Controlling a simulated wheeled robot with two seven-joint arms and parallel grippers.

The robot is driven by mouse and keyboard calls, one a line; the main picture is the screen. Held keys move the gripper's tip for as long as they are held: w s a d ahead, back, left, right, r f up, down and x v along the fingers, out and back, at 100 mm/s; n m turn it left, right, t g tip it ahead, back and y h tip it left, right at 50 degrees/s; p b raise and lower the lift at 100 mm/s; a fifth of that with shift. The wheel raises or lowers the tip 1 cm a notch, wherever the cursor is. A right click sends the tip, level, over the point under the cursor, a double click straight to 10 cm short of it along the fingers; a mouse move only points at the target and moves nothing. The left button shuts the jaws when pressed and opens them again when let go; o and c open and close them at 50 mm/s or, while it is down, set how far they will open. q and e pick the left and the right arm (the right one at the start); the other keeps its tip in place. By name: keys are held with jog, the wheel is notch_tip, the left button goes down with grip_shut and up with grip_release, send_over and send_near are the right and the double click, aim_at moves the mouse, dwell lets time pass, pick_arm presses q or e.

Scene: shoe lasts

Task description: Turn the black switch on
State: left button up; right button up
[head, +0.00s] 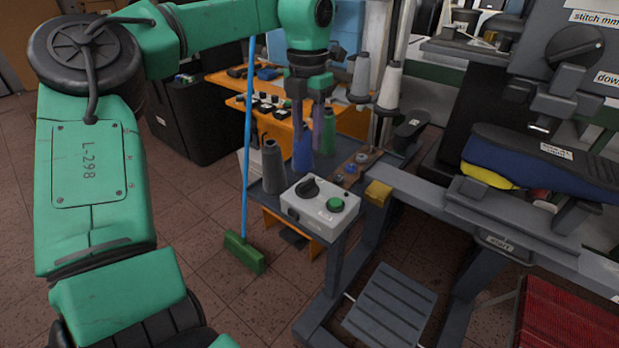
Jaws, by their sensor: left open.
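A grey control box (320,207) sits at the front corner of the small work stand. A black rotary switch (307,187) is on its top left, and a green round button (335,204) is to its right. The way the switch points is too small to tell for sure. My left gripper (308,142) hangs with its fingers down, open, above and behind the box in the picture. It is apart from the switch, and its fingers overlap a blue bottle (302,155) in the view. My right gripper is not in view.
A grey bottle (272,168) stands just left of the box, and a green bottle (328,135) behind it. Thread cones (389,85) rise at the back right. A blue-handled broom (245,250) stands at left. A machine with a larger black knob (574,45) fills the right.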

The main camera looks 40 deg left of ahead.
aim_at(307, 182)
pick_arm(q)
notch_tip(307, 182, down, 12)
jog(key=shift+s+a+f+p, duration=0.1)
jog(key=shift+p, duration=0.3)
grip_shut()
